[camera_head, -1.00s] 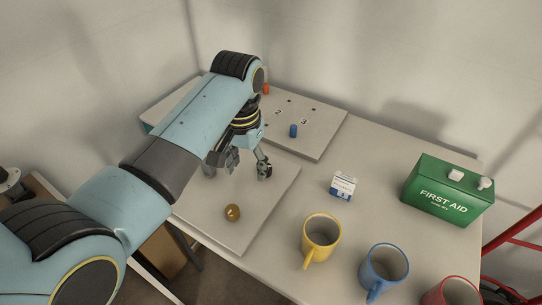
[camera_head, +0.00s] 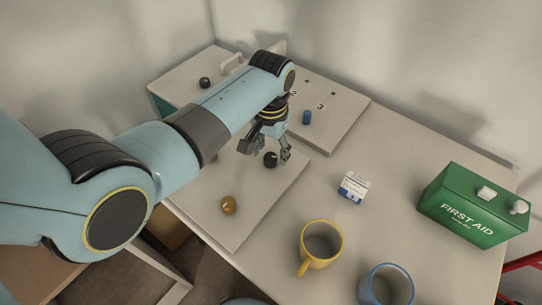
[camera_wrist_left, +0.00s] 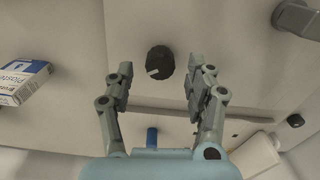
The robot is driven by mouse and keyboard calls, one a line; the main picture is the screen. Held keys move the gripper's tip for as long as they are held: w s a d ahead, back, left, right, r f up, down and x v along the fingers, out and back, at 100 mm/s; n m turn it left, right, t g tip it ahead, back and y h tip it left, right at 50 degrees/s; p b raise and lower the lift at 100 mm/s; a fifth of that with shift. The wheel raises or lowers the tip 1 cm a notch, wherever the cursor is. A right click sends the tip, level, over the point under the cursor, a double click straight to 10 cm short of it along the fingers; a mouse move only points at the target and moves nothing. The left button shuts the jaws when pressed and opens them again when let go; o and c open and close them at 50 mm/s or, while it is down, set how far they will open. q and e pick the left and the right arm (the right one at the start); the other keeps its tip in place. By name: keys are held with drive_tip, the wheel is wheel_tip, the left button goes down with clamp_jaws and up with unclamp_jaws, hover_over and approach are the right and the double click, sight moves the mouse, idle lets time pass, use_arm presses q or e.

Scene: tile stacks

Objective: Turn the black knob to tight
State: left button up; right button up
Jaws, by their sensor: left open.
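The black knob (camera_head: 271,159) sits on the near pale board (camera_head: 238,232). In the left wrist view the knob (camera_wrist_left: 159,62) is round and ribbed, with a white mark pointing toward the picture's lower left. My left gripper (camera_head: 266,153) is open, its fingers pointing down at the knob. In the left wrist view my left gripper (camera_wrist_left: 160,75) has one finger on each side of the knob, with a visible gap to both. I cannot tell its exact height above the board. No tight label is readable. My right gripper is not in view.
A brown knob (camera_head: 228,204) is on the same board. Behind are a numbered panel (camera_head: 345,117) with a blue peg (camera_head: 306,117), and a black ball-shaped knob (camera_head: 205,82). A small box (camera_head: 353,186), yellow mug (camera_head: 320,243), blue mug (camera_head: 385,287) and green first-aid box (camera_head: 474,205) stand right.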

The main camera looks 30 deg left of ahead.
use_arm(q)
drive_tip(key=shift+f, duration=1.3)
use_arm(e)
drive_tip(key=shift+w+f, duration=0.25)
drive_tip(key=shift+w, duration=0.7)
use_arm(q)
clamp_jaws()
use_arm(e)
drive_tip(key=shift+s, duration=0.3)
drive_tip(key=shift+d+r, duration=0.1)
